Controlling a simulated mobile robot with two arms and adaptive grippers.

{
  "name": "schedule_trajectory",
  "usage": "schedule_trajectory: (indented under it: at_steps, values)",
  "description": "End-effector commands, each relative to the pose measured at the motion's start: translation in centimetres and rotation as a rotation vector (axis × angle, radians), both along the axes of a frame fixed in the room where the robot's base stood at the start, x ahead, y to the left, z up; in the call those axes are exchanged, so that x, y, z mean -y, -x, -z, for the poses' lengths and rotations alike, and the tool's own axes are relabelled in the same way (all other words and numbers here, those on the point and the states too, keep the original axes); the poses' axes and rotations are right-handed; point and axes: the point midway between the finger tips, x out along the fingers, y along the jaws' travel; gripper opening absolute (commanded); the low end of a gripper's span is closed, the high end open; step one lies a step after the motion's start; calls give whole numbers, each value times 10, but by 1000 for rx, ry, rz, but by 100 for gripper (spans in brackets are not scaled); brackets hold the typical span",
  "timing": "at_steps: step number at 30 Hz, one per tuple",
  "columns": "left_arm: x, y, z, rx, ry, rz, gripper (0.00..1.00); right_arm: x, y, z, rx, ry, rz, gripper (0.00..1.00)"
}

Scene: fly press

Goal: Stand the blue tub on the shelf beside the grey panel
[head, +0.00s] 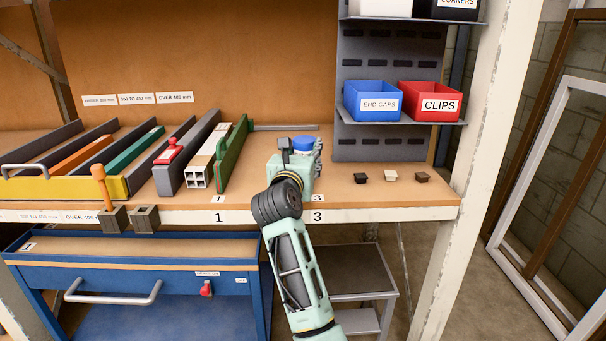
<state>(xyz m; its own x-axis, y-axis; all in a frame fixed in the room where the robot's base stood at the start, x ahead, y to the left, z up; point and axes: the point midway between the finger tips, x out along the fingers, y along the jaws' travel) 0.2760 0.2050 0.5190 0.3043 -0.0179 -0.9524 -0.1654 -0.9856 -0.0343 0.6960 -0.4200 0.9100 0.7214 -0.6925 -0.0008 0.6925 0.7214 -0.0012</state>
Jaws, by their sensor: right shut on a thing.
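A small round blue tub (303,143) shows at the end of my right arm, over the wooden shelf (340,196) and just left of the grey panel (384,149). My right gripper (311,155) is shut on it; the wrist hides most of the tub and the fingers, so I cannot tell whether its base touches the shelf. The grey slotted panel stands upright at the right end of the shelf. My left gripper is not in view.
A blue END CAPS bin (371,101) and a red CLIPS bin (430,102) sit on the panel's ledge. Several small caps (391,176) lie in front of the panel. A green rail (231,153) stands left of my gripper. A blue drawer cabinet (130,300) stands below.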

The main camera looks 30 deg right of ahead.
Motion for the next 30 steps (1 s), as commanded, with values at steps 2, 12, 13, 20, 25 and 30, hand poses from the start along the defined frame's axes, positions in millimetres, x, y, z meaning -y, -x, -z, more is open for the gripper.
schedule_trajectory:
  at_steps: [2,12,13,20,25,30]
  values:
    - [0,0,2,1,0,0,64,4,-5,3,3,3,1,5]
    - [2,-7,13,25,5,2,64,5,-6,39,-1,5,1,5]
    - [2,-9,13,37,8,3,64,5,-6,42,2,4,1,5]
    - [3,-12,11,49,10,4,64,5,-6,43,4,2,0,5]
    - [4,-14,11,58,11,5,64,5,-6,45,3,1,0,5]
    - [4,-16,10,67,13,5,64,5,-6,48,-1,-1,1,54]
